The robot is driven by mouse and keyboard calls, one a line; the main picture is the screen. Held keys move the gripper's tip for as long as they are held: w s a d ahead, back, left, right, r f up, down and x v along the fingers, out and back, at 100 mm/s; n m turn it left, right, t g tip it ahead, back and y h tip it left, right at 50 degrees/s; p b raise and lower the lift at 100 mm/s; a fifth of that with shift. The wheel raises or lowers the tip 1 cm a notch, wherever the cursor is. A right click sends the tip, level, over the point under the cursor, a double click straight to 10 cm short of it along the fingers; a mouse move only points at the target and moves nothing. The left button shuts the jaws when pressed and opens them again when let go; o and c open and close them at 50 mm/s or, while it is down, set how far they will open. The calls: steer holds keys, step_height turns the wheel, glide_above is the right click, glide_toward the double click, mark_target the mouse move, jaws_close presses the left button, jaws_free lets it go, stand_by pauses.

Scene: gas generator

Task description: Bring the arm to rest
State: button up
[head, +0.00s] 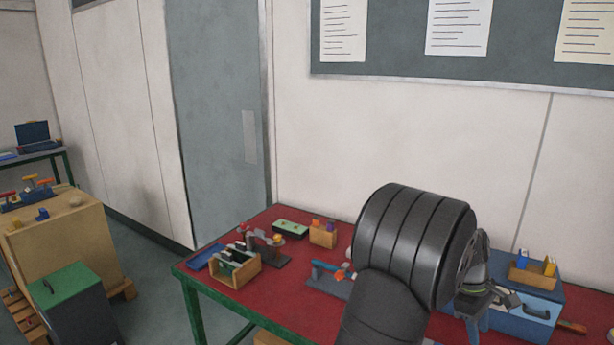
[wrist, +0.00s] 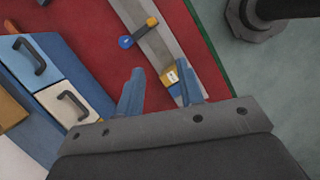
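My gripper (wrist: 158,82) shows in the wrist view with its two blue-grey fingers apart and a clear gap between them. It is above the red tabletop (wrist: 105,35), and nothing is seen held. A small yellow, white and blue block (wrist: 173,78) lies by the right finger on a grey strip (wrist: 155,45); I cannot tell how far below the finger it is. In the head view my gripper (head: 492,302) is partly hidden behind my dark arm, just left of a blue drawer box (head: 525,318).
The drawer box also shows at left in the wrist view (wrist: 57,62). A wooden holder (head: 533,274) stands on it. A wooden crate (head: 235,272), a green-topped box (head: 290,228) and a small wooden block holder (head: 323,236) occupy the table's left part. The wall is behind.

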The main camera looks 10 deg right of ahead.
steer(key=n, duration=0.1)
steer(key=w+a+n, duration=0.1)
steer(key=f+n+h, duration=0.1)
steer(key=n, duration=0.1)
steer(key=shift+w+a+g, duration=0.15)
steer(key=shift+w+g, duration=0.1)
steer(key=shift+g, duration=0.05)
jaws_close()
steer(key=w+a+f+g+h, duration=0.1)
steer(key=a+f, duration=0.1)
steer(key=w+a+f+g+h, duration=0.2)
steer(key=shift+w+f, duration=0.15)
steer(key=shift+w, duration=0.15)
steer(key=x, duration=1)
steer(key=shift+s, duration=0.1)
steer(key=shift+s+d, duration=1.35)
steer(key=shift+d, duration=0.05)
